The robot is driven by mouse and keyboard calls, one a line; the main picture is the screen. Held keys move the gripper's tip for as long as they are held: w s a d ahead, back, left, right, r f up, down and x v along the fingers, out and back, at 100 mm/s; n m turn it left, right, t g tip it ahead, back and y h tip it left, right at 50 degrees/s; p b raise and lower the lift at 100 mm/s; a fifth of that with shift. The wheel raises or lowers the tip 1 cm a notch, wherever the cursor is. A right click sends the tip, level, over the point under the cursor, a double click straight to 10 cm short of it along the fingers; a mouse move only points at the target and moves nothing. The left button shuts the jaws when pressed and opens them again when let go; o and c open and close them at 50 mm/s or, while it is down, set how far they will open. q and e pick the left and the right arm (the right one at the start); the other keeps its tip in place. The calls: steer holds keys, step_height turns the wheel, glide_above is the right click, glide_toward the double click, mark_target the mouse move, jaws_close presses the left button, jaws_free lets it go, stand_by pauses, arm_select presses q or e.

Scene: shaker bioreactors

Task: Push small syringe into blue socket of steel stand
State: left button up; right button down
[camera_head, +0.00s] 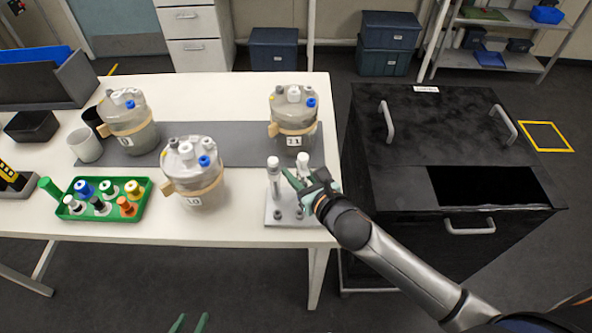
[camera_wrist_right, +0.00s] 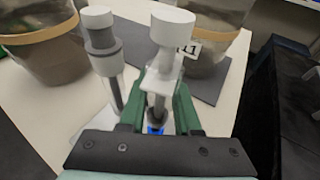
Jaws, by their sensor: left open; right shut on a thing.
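The steel stand (camera_head: 281,216) sits at the table's front right corner. My right gripper (camera_head: 298,183) is over it, shut on the small syringe (camera_wrist_right: 166,75), a clear barrel with a white top, between green fingers. Its white top also shows in the head view (camera_head: 303,158). A bit of the blue socket (camera_wrist_right: 154,130) shows at the syringe's lower end; I cannot tell how deep the syringe sits. A second syringe (camera_head: 273,172) stands upright in the stand, left of the held one, also in the wrist view (camera_wrist_right: 103,50). My left gripper (camera_head: 188,323) is open and empty at the bottom edge.
Bioreactor jars stand behind and left of the stand: one labelled 10 (camera_head: 194,178), one labelled 11 (camera_head: 293,120) and another (camera_head: 129,118). A green tray (camera_head: 104,212) of coloured caps is at left. A black cabinet (camera_head: 440,150) stands right of the table.

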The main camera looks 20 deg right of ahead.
steer(key=shift+f+b, duration=0.35)
steer(key=shift+f, duration=0.65)
stand_by(1.2)
steer(key=c, duration=0.5)
jaws_free()
steer(key=shift+c, duration=0.2)
steer(key=shift+s, duration=0.15)
steer(key=v, duration=1.2)
steer(key=shift+s+d+r, duration=0.1)
